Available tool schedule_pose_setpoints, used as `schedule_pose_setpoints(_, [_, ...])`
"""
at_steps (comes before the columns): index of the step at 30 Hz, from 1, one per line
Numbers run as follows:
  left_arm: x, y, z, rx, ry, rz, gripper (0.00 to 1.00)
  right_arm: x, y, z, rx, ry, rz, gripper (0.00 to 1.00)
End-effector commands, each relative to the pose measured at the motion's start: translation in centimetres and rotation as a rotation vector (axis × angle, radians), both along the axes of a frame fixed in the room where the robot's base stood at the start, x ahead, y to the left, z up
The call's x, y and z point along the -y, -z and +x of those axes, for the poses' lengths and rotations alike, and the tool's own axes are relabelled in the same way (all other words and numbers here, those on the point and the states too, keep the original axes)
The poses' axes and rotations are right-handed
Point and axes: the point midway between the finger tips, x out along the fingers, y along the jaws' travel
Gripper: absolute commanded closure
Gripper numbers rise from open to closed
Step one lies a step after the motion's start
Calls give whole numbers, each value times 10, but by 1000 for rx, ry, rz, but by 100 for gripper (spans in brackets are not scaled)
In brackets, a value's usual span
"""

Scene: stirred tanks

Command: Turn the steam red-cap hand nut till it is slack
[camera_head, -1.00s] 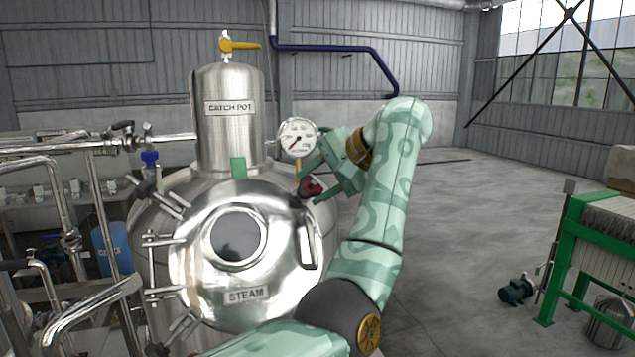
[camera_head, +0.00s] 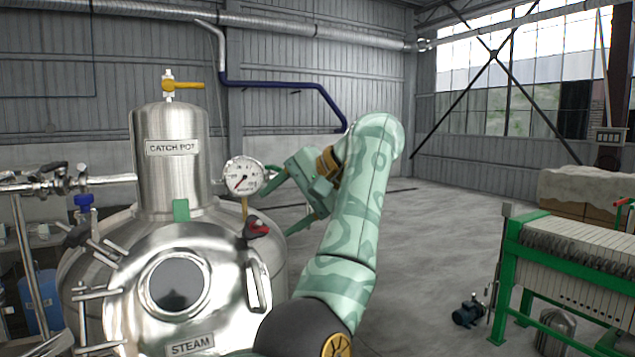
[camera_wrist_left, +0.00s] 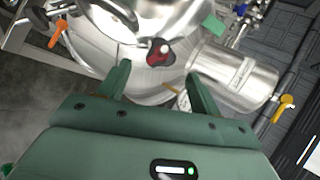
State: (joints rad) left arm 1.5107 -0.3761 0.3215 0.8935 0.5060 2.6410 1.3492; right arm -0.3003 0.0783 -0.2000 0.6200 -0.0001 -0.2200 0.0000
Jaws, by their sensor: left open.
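The red-cap hand nut (camera_head: 257,227) sits on the upper right shoulder of the steel tank, whose label reads STEAM (camera_head: 190,345). In the left wrist view the nut (camera_wrist_left: 160,53) shows red and dark with a pale spot, just beyond the fingertips and between their lines. My left gripper (camera_head: 280,203) is open and empty, a little right of and above the nut in the head view. Its two fingers (camera_wrist_left: 158,73) stand apart, with no visible contact on the nut. My right gripper is not in view.
A pressure gauge (camera_head: 243,176) stands close above the nut, beside the catch pot (camera_head: 170,160). The tank's round sight glass (camera_head: 180,284) and curved lid handle (camera_head: 258,287) are nearby. A green-framed filter press (camera_head: 570,255) stands at right. Open floor lies between.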

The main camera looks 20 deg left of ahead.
Motion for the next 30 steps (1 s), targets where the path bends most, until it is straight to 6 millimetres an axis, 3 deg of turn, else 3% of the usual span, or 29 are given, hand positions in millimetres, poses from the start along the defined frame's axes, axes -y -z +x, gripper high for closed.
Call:
schedule_pose_setpoints(5, [42, -37, -1, 2, 1, 3, 36, 0, -10, 0, 1, 0, 0, 68])
schedule_pose_setpoints(8, [42, -33, 1, -8, -14, -5, 36, 0, 3, 0, 0, 0, 0, 68])
schedule_pose_setpoints(15, [62, -46, -2, 3, 5, 0, 36, 1, 17, 0, -1, 0, -1, 68])
schedule_pose_setpoints(16, [65, -54, -2, -1, 3, -1, 36, 1, 3, 0, 0, 0, -1, 68])
schedule_pose_setpoints(19, [73, -63, -2, -1, 1, -2, 36, 1, -13, 1, 1, 0, -1, 68])
schedule_pose_setpoints(30, [81, -62, -2, -1, -1, -1, 36, 1, -19, 1, 2, 0, -2, 68])
